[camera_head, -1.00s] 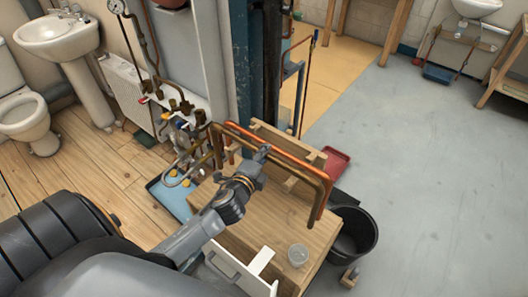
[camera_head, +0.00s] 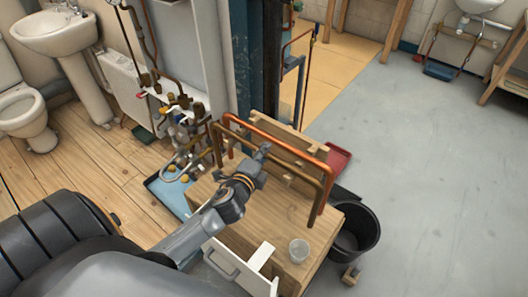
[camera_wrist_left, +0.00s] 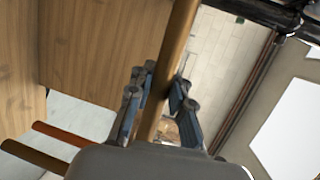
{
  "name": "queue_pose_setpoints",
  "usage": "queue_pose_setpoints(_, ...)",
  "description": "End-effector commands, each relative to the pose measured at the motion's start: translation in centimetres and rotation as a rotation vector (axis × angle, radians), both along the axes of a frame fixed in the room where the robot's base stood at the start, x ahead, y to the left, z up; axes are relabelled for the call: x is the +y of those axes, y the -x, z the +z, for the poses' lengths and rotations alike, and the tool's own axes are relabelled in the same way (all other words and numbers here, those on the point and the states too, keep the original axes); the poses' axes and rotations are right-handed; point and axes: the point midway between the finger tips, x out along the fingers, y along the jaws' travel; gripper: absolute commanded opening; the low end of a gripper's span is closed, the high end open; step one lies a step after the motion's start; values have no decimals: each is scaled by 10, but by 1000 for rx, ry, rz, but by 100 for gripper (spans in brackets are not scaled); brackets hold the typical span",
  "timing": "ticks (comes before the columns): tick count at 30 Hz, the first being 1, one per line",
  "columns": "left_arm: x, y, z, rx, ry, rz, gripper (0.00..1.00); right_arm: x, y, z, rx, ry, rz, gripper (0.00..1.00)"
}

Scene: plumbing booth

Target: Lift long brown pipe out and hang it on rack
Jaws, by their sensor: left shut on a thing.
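The long brown pipe (camera_head: 217,146) is a U-shaped bar with bent ends, in the head view above the wooden bench. My left gripper (camera_head: 263,151) is at the middle of its long bar. In the left wrist view the brown pipe (camera_wrist_left: 177,52) runs between the two fingers (camera_wrist_left: 157,98), which are shut on it. A similar copper-orange pipe (camera_head: 290,134) is just behind it. A wooden rack (camera_head: 258,123) stands behind the pipes, partly hidden by them. Whether the brown pipe touches its support is hard to tell. My right gripper is not seen.
The bench top (camera_head: 262,207) holds a clear cup (camera_head: 299,250) near its front. A black bucket (camera_head: 357,235) stands right of the bench. Valves and pipework (camera_head: 180,125) and a blue tray (camera_head: 168,197) are at left. The grey floor (camera_head: 430,190) at right is free.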

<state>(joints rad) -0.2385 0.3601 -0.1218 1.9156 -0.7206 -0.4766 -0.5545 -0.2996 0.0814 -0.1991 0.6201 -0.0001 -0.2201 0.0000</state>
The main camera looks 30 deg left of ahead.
Motion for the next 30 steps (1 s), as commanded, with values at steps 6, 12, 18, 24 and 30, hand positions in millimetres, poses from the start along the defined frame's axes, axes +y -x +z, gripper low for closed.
queue_pose_setpoints(6, 0, 0, -1, -4, -1, -1, 0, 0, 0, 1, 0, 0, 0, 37)
queue_pose_setpoints(12, 0, 0, -1, -3, 0, -1, 36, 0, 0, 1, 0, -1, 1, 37)
queue_pose_setpoints(18, 0, 0, -2, -1, 0, 0, 46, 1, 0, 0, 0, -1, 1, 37)
queue_pose_setpoints(24, 0, 4, -4, 4, 2, 0, 46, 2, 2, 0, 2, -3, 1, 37)
queue_pose_setpoints(30, -5, 32, 1, 5, 2, 1, 46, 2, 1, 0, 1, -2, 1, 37)
